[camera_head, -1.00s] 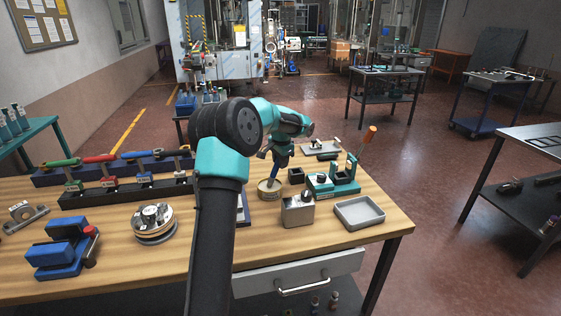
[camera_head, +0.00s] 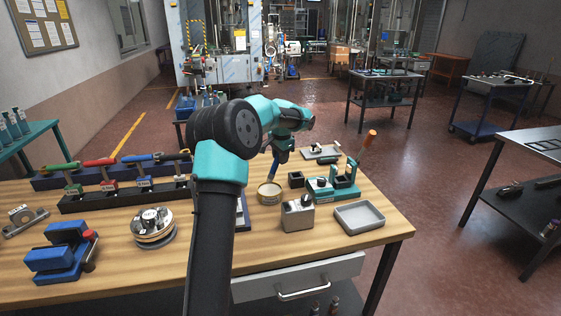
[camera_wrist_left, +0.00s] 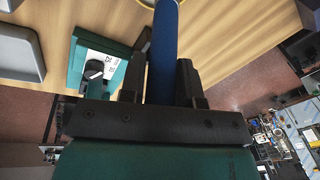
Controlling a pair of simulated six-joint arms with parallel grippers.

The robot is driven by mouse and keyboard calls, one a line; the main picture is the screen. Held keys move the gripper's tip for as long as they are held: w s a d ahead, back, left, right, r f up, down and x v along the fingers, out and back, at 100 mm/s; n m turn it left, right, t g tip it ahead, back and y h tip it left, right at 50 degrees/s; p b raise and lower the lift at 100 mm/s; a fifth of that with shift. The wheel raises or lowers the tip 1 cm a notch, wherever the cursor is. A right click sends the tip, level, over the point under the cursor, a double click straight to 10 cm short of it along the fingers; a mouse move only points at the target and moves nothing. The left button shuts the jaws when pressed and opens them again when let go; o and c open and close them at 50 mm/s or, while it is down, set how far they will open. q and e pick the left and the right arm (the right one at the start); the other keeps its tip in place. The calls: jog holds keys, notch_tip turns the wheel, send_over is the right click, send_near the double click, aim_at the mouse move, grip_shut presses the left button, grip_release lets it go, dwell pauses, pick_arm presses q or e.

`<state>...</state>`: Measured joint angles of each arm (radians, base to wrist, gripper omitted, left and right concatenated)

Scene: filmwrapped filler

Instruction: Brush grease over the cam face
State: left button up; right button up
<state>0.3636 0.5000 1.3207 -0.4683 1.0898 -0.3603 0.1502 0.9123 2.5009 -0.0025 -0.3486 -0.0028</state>
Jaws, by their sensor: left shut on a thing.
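My left gripper (camera_head: 279,160) is shut on a blue-handled brush (camera_head: 274,169), which points down at a round tan tin (camera_head: 269,197) on the wooden bench. In the left wrist view the blue handle (camera_wrist_left: 163,45) stands between the two dark fingers. The bristles are hidden, so I cannot tell whether they touch what is in the tin. A round metal part (camera_head: 154,230) with raised pieces on top sits left of my arm. I cannot tell for sure whether it carries the cam face. My right gripper is not in view.
Right of the tin stand a metal box (camera_head: 298,215), a teal fixture (camera_head: 345,190) and an empty grey tray (camera_head: 360,217). A blue vise-like block (camera_head: 60,256) and a dark rack of coloured-handled tools (camera_head: 120,197) are at the left. Bare wood lies at the front left.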

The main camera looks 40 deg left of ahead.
pick_arm(q)
jog(key=shift+r, duration=1.65)
